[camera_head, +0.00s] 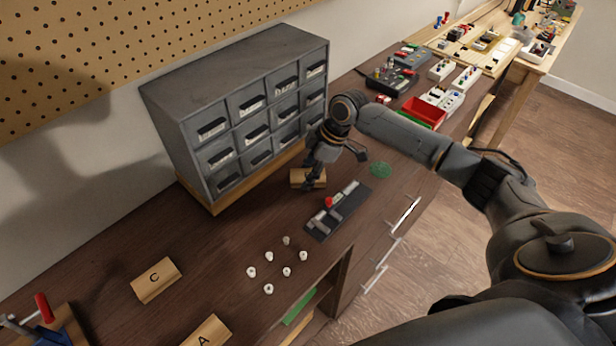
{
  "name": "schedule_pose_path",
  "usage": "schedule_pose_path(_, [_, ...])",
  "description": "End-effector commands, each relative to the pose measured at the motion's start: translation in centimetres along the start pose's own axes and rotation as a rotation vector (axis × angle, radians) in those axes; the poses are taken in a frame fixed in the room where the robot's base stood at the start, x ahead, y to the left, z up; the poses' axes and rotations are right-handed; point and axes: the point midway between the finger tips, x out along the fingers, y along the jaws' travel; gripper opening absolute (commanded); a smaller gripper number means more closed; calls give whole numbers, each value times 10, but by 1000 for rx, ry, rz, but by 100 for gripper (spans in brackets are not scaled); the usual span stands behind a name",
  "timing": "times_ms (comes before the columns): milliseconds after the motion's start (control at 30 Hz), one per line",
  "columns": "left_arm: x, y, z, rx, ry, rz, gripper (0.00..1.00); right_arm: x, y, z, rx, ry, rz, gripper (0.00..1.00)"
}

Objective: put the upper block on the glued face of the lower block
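Three light wooden blocks show in the head view. Block C (157,281) lies apart on the dark bench at the lower left, its letter facing up. Block A (207,333) is at the bottom edge, partly cut off. A third block (296,179) lies in front of the drawer cabinet, and my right gripper (311,184) is down at it, its dark fingers hiding part of it and any letter. I cannot tell whether the fingers grip it. I cannot tell which block is upper or lower, and no glue is clearly visible. My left gripper is not in view.
A grey drawer cabinet (235,105) stands close behind the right gripper. A dark rail with a red part (338,210) and several white knobs (286,271) lie nearby. A red-handled tool (44,308) is at lower left. A red bin (424,113) stands farther back.

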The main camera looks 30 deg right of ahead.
Motion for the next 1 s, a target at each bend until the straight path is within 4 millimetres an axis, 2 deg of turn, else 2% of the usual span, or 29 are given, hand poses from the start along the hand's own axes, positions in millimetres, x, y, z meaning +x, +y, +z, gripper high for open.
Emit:
schedule_pose_path(33, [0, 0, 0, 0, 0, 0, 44, 2, -1, 1, 0, -2, -2, 21])
schedule_pose_path(67, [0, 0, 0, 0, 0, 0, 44, 2, -1, 1, 0, -2, -2, 15])
schedule_pose_path(133, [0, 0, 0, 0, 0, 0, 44, 2, -1, 1, 0, -3, -3, 15])
schedule_pose_path(167, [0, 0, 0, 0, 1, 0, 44, 2, -1, 1, 0, -3, -3, 10])
schedule_pose_path(500, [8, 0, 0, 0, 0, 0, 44, -1, -1, 0, -1, -3, -2, 10])
schedule_pose_path(733, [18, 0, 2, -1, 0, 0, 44, -35, -2, -13, -2, -1, 0, 10])
schedule_pose_path(1000, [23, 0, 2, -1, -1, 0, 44, -92, -44, -15, -4, -3, 2, 10])
